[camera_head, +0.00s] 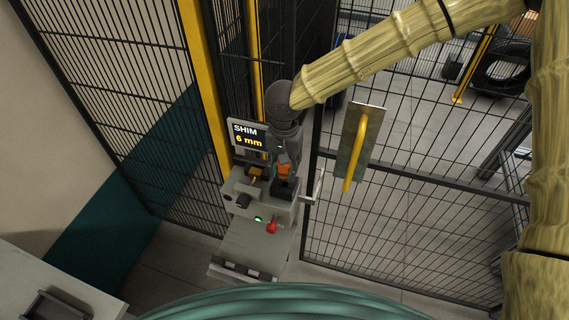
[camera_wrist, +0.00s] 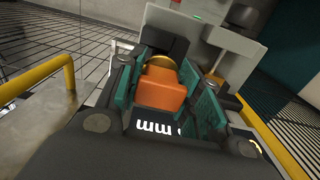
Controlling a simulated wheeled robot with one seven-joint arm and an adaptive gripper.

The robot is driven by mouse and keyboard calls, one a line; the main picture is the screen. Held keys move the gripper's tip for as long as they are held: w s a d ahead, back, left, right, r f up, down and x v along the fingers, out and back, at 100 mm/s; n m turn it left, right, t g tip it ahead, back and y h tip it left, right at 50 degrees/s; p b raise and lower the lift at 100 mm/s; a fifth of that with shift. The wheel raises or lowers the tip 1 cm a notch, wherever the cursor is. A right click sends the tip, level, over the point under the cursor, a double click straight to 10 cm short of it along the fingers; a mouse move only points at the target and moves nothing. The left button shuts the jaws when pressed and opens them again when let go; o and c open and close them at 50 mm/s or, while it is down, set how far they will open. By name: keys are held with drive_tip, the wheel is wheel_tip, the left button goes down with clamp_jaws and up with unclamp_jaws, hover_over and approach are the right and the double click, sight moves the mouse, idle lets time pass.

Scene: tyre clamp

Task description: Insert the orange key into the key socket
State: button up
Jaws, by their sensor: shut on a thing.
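The orange key (camera_wrist: 160,95) sits between the teal pads of my gripper (camera_wrist: 162,88) in the wrist view, and the gripper is shut on it. A gold rounded part (camera_wrist: 160,62) shows just beyond the key, against a black block (camera_wrist: 165,40). I cannot tell whether the gold part belongs to the key or to the socket, or whether the key is inside anything. In the head view the key (camera_head: 284,169) shows as an orange patch at my gripper (camera_head: 284,186), over the right side of the grey machine. The key socket cannot be clearly made out.
The machine carries a display (camera_head: 248,136) reading "SHIM 6 mm", a black knob (camera_head: 243,201), a green light (camera_head: 258,219) and a red knob (camera_head: 271,227). Wire fencing (camera_head: 420,220) closes in behind.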

sight(284, 180)
drive_tip(key=shift+f, duration=2.05)
drive_tip(key=shift+f, duration=0.15)
drive_tip(key=o, duration=1.1)
drive_tip(key=shift+o, duration=0.2)
wheel_tip(284, 180, up, 12)
drive_tip(key=shift+r, duration=0.1)
